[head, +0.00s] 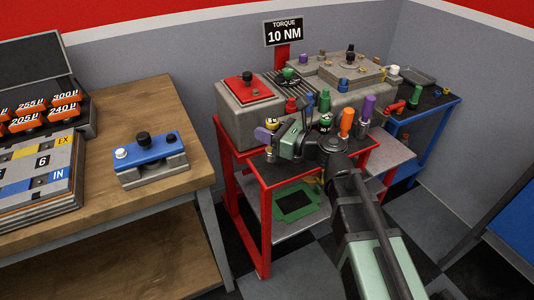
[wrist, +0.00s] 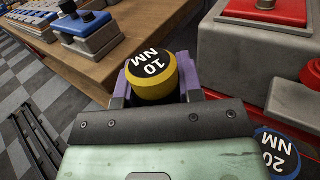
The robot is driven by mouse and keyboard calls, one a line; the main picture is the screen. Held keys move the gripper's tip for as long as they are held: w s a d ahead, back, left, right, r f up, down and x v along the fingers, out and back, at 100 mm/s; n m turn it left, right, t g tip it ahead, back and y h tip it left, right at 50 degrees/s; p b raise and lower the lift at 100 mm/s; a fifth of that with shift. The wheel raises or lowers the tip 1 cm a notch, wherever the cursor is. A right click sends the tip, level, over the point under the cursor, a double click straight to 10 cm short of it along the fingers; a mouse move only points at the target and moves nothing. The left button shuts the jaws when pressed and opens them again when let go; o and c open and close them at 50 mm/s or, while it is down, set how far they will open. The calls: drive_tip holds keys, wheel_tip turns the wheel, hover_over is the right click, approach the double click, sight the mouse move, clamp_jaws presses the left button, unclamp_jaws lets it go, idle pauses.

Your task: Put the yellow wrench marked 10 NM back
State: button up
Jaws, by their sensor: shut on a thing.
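The yellow wrench (wrist: 153,85) has a black top marked 10 NM and sits between the two purple fingers of my gripper (wrist: 152,84) in the wrist view. My gripper is shut on it. In the head view, my gripper (head: 267,129) is over the front left of the red-framed stand, and a little of the yellow wrench (head: 271,123) shows there. A black sign (head: 283,32) reading TORQUE 10 NM stands behind the stand.
The red stand (head: 264,215) carries a grey engine block (head: 236,120) and several coloured tools, including an orange one (head: 346,121). A blue-topped 20 NM wrench (wrist: 277,150) is at the wrist view's right. A wooden bench (head: 165,100) with a blue fixture (head: 150,151) is left.

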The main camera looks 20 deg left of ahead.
sight(267, 148)
wheel_tip(267, 148, down, 5)
drive_tip(key=b, duration=0.4)
drive_tip(key=shift+r, duration=0.5)
drive_tip(key=shift+f, duration=0.2)
drive_tip(key=o, duration=1.1)
